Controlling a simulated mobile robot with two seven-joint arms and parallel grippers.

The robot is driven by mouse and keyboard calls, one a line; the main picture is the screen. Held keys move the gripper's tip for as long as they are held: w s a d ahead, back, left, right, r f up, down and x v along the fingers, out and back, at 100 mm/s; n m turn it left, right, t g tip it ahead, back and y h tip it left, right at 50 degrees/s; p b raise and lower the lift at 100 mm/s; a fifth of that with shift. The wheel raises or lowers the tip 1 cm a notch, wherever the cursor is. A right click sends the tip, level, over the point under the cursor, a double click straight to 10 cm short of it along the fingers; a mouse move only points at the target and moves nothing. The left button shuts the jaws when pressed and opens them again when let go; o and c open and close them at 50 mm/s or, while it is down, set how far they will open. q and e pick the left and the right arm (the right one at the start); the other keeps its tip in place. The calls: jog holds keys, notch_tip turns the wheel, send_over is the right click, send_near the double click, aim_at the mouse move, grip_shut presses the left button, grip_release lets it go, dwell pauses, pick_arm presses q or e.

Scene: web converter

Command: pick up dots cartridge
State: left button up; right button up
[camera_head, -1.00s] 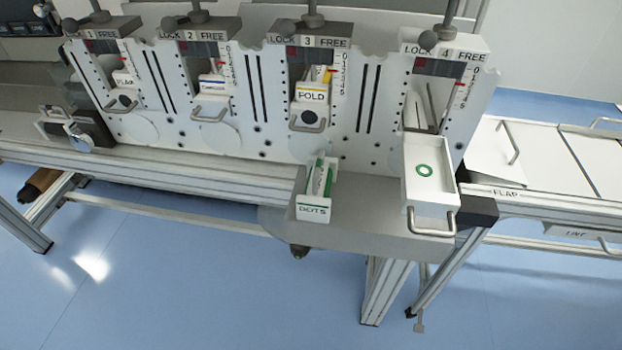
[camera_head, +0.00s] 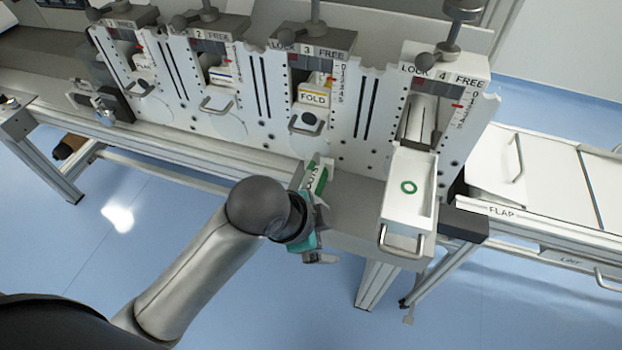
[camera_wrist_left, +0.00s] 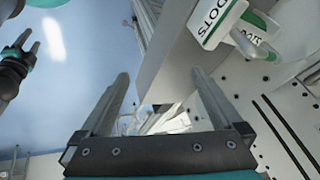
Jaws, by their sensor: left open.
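The dots cartridge (camera_head: 317,176) is white and green and sits on the grey ledge below station 3, partly hidden behind my left gripper (camera_head: 325,232). In the left wrist view, the cartridge's white DOTS label (camera_wrist_left: 216,22) is at the upper right, outside the jaws. My left gripper's two fingers (camera_wrist_left: 162,82) are apart with nothing held between them. The gripper is beside the cartridge, on its near side; contact cannot be told. My right gripper (camera_wrist_left: 30,43) shows small at the left edge of the left wrist view, its fingers apart and empty.
An extended white drawer (camera_head: 424,205) with a green ring inside stands right of the cartridge, with a handle in front. The FOLD cartridge (camera_head: 314,98) sits in station 3 behind. The white station panel (camera_head: 372,110) rises behind the ledge. Blue floor (camera_head: 200,300) lies in front.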

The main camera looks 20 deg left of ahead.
pick_arm(q)
notch_tip(320, 180, up, 4)
jog(key=w+d+f+m, duration=0.1)
jog(key=w+d+m, duration=0.1)
jog(key=m, duration=0.4)
jog(key=m+g+y, duration=0.2)
jog(key=m+y, duration=0.1)
jog(key=m, duration=1.4)
send_near(311, 180)
jog(key=shift+t, duration=0.3)
jog(key=x, duration=0.1)
jog(key=b+x, duration=0.1)
jog(key=x, duration=0.3)
jog(key=shift+s+d+f+b, duration=0.2)
jog(key=shift+s+b, duration=0.1)
jog(key=shift+b, duration=0.05)
jog(key=shift+a+b+x, duration=0.15)
jog(key=shift+b+x, duration=0.1)
jog(key=shift+x, duration=1.1)
jog(key=shift+a+b+x, duration=0.1)
jog(key=shift+b+x, duration=0.1)
jog(key=shift+x, duration=1.15)
jog(key=shift+r, duration=0.1)
pick_arm(e)
jog(key=shift+w+d+f, duration=0.15)
jog(key=shift+f, duration=0.45)
jog(key=shift+w+d+f, duration=0.1)
jog(key=shift+d+f, duration=0.05)
jog(key=shift+f, duration=0.45)
